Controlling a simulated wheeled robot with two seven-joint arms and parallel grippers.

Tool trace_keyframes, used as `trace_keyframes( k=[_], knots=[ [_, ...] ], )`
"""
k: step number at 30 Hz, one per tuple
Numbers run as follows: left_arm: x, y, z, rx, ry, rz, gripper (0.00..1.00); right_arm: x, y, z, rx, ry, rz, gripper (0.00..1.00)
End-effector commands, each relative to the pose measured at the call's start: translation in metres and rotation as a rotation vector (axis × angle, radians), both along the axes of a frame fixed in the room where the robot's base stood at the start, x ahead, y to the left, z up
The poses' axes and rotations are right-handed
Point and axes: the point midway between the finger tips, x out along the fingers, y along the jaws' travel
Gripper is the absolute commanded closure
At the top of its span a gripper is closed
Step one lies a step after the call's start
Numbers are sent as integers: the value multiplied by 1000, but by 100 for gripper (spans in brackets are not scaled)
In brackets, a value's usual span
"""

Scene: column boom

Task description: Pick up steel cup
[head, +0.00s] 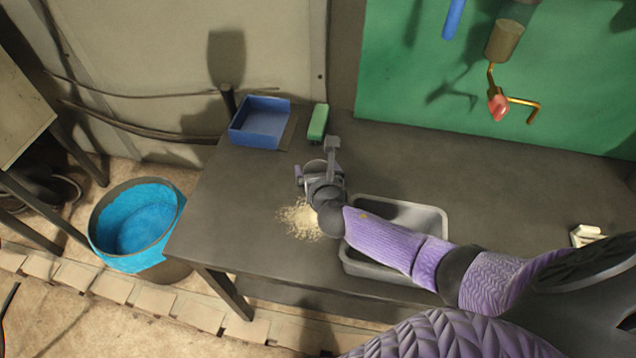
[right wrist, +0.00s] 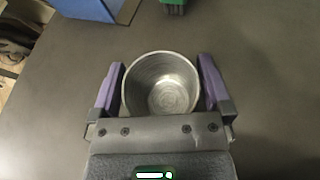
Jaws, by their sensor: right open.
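The steel cup (right wrist: 160,92) stands on the dark table, its open mouth facing the right wrist camera; its inside looks empty. My right gripper (right wrist: 161,66) is open, with one purple finger on each side of the cup. Thin gaps seem to show between fingers and cup; I cannot tell whether either touches. In the head view, my right gripper (head: 318,170) is over the left part of the table and hides most of the cup. My left gripper is not in view.
On the table (head: 235,205) are a blue bin (head: 262,122), a green block (head: 318,122), a pale crumb pile (head: 300,220) and a grey tray (head: 425,212) under my right arm. A blue-lined bucket (head: 138,222) stands left of the table. A green board (head: 480,80) rises behind.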

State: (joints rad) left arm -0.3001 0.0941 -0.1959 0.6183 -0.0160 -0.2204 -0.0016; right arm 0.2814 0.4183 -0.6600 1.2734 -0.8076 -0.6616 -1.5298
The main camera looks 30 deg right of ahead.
Motion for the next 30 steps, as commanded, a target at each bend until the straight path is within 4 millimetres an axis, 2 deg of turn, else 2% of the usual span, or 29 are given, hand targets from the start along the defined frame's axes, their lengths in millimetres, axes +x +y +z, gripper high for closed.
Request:
trace_keyframes(
  k=[1,2,12,18,20,27,30],
  knots=[
    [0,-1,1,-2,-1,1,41,0,0,1,0,0,0,0],
    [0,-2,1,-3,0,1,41,0,0,1,0,0,0,4],
    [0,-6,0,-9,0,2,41,0,0,0,-1,0,0,76],
    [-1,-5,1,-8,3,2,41,0,0,2,-1,-1,0,78],
    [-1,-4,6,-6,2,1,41,0,0,9,-1,-2,0,78],
    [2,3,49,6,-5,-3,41,0,0,76,-1,-5,1,78],
    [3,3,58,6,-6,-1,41,0,0,93,-2,-3,0,78]
  ],
)
